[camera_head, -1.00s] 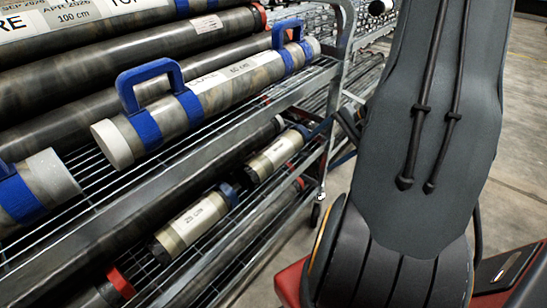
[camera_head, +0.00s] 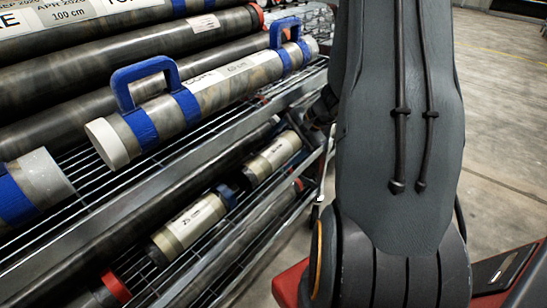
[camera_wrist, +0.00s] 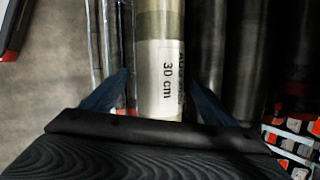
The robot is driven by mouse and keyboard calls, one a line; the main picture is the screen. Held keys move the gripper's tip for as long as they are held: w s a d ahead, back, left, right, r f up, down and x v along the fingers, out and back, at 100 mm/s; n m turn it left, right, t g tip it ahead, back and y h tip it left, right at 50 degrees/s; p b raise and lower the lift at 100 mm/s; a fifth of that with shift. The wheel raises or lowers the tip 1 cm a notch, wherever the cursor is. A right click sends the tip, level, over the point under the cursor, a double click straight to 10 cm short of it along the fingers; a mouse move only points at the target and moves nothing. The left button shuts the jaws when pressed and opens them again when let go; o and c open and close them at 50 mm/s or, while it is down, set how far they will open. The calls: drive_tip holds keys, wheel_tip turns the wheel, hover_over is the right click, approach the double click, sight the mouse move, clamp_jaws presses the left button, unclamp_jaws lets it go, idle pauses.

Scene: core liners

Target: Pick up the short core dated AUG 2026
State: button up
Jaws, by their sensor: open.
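In the wrist view, a short pale core (camera_wrist: 160,22) with a white label reading "30 cm" lies between the fingers of my gripper (camera_wrist: 155,78). A second line on the label is too blurred to read surely. The blue fingers are open, one on each side of the core; I cannot tell whether they touch it. In the head view, two short labelled cores lie on the lower wire shelf, a nearer one (camera_head: 188,224) and a farther one (camera_head: 273,158). Their dates are not legible there, and my gripper is not clearly visible.
A longer core with blue handles (camera_head: 215,92) lies on the upper shelf, above the short ones. Long dark cores (camera_head: 110,75) fill the rack behind it. A metal shelf rail (camera_head: 120,205) runs along the rack. Open concrete floor (camera_head: 500,140) lies to the right.

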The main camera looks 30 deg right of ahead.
drive_tip(key=shift+x, duration=0.85)
drive_tip(key=c, duration=1.8)
drive_tip(key=shift+r, duration=0.15)
